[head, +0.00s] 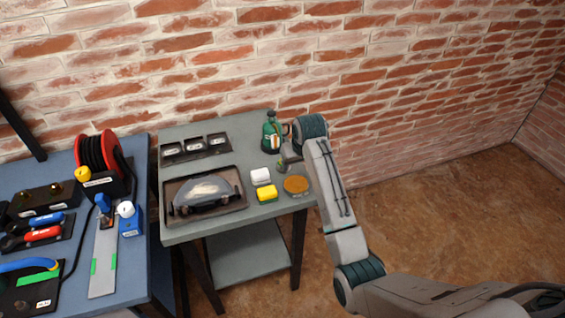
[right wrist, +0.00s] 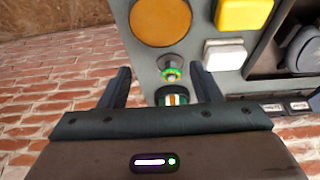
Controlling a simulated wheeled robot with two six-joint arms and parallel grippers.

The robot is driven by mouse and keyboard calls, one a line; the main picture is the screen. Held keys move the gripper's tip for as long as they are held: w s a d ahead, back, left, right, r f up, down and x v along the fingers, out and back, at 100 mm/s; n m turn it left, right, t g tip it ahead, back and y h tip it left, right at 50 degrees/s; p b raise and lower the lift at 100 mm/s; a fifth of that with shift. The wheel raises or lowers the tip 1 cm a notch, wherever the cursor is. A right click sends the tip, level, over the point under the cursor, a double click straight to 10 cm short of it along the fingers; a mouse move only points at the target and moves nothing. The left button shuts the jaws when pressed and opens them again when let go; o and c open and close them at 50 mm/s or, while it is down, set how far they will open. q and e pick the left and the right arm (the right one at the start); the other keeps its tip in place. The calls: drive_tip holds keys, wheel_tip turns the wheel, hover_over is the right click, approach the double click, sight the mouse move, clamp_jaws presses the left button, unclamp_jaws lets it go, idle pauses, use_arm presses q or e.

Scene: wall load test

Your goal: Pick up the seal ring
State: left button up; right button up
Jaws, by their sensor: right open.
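A small grey piece with a bright green ring (right wrist: 172,72) around it is on the grey table. I take the green ring for the seal ring. In the head view this piece (head: 284,166) shows small and partly hidden by my right gripper. My right gripper (head: 288,154) is above the table's right side. In the right wrist view its two fingers (right wrist: 160,70) are apart and empty, with the ringed piece seen between and just beyond the tips. I cannot tell the gap in height. My left gripper is not in view.
A round orange-brown pad (head: 296,185), a yellow block (head: 267,194), a white block (head: 260,176) and a green bottle (head: 272,133) stand close by. A dark tray (head: 240,199) holds a clear visor. A blue bench (head: 135,260) with tools is at left; brick wall (head: 400,90) behind.

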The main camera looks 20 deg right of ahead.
drive_tip(key=w+a+r, duration=0.1)
drive_tip(key=w+r, duration=0.3)
drive_tip(key=x, duration=0.3)
drive_tip(key=p+x, duration=0.1)
drive_tip(key=x, duration=0.2)
drive_tip(key=shift+w+a+r+p, duration=0.15)
drive_tip(key=shift+w+a+p, duration=0.05)
drive_tip(key=shift+w+p, duration=0.15)
drive_tip(key=p+x, duration=0.1)
drive_tip(key=x, duration=0.2)
drive_tip(key=shift+s+a+f, duration=0.1)
drive_tip(key=shift+f, duration=0.15)
drive_tip(key=shift+w+f, duration=0.2)
drive_tip(key=shift+f, duration=0.3)
drive_tip(key=c, duration=1)
